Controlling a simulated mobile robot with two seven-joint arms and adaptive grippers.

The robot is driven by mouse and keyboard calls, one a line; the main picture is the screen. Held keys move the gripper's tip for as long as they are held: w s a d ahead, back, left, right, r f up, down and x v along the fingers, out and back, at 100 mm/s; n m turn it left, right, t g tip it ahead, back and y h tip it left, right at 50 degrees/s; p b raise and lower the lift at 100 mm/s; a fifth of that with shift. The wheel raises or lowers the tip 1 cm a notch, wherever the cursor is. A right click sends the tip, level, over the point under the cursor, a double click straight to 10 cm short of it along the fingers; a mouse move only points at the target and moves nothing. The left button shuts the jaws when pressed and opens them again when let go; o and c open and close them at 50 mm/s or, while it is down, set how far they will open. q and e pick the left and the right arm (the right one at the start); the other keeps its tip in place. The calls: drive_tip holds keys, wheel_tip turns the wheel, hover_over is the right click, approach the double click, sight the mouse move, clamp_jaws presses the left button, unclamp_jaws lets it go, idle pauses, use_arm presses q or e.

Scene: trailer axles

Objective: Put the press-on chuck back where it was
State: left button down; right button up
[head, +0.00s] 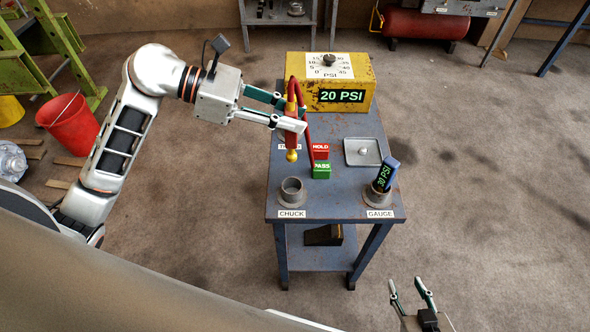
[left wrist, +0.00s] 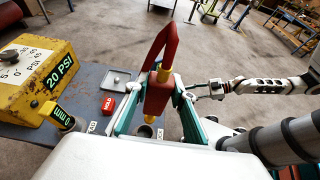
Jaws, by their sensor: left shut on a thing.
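The chuck also shows between the fingers in the left wrist view (left wrist: 157,92). The round grey holder (head: 292,192) behind the CHUCK label is empty, below the tip and nearer the table's front. My right gripper (head: 409,286) is open and empty, off the table's front right.
The yellow PSI box (head: 360,78) reads 20 PSI. Red HOLD (head: 320,150) and green PASS (head: 321,171) blocks stand mid-table. A blue gauge (head: 388,172) reading 30 PSI sits tilted in the GAUGE holder (head: 379,200). A grey tray (head: 376,160) lies behind it.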

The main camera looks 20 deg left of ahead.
use_arm(q)
wheel_tip(320, 180, down, 15)
idle(0.5)
drive_tip(key=shift+f, duration=0.15)
drive_tip(key=c, duration=1.7)
unclamp_jaws()
drive_tip(key=b+v, duration=0.1)
drive_tip(key=v, duration=1.1)
